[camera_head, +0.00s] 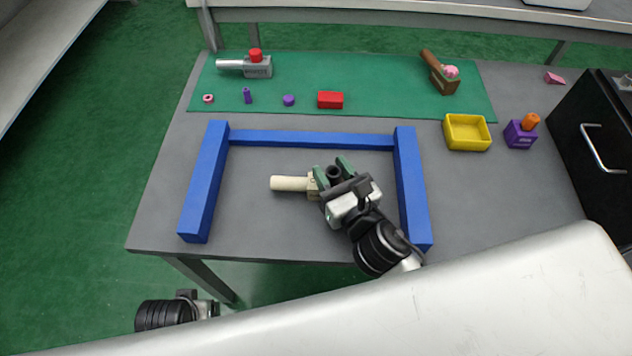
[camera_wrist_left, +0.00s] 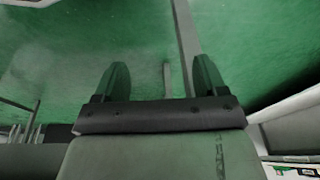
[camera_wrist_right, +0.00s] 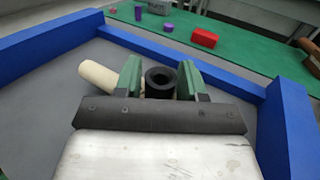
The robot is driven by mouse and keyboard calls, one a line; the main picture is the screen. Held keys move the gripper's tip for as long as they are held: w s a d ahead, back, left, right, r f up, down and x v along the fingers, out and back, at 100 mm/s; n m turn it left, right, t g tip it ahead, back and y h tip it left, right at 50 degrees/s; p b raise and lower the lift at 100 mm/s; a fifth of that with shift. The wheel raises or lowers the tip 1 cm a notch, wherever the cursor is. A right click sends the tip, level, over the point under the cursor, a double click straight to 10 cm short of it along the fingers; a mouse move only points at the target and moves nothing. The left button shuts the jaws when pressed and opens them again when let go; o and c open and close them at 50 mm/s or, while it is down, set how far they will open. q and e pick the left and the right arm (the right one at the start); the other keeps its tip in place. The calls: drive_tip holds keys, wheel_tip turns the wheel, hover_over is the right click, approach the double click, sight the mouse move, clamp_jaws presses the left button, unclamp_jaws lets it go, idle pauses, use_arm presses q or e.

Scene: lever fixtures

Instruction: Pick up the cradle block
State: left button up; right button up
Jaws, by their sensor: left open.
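The cream block (camera_head: 312,192), which I take to be the cradle block, has a pale cylinder (camera_head: 288,184) sticking out to the left and a dark upright tube (camera_head: 334,173) on top. It is inside the blue frame on the grey table. My right gripper (camera_head: 333,170) has its green fingers close around the dark tube; in the right wrist view the tube (camera_wrist_right: 161,82) fills most of the gap between them. The gripper hides part of the block. I cannot tell if the block is lifted. My left gripper (camera_wrist_left: 160,80) is open and empty, over the green floor.
The blue frame (camera_head: 312,139) bounds the work area on three sides. Behind it, a green mat (camera_head: 380,85) holds a grey block (camera_head: 258,70), a red box (camera_head: 330,99) and a brown block (camera_head: 441,80). A yellow tray (camera_head: 467,146) and purple block (camera_head: 518,139) stand right.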

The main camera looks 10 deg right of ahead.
clamp_jaws()
drive_tip(key=shift+r, duration=0.15)
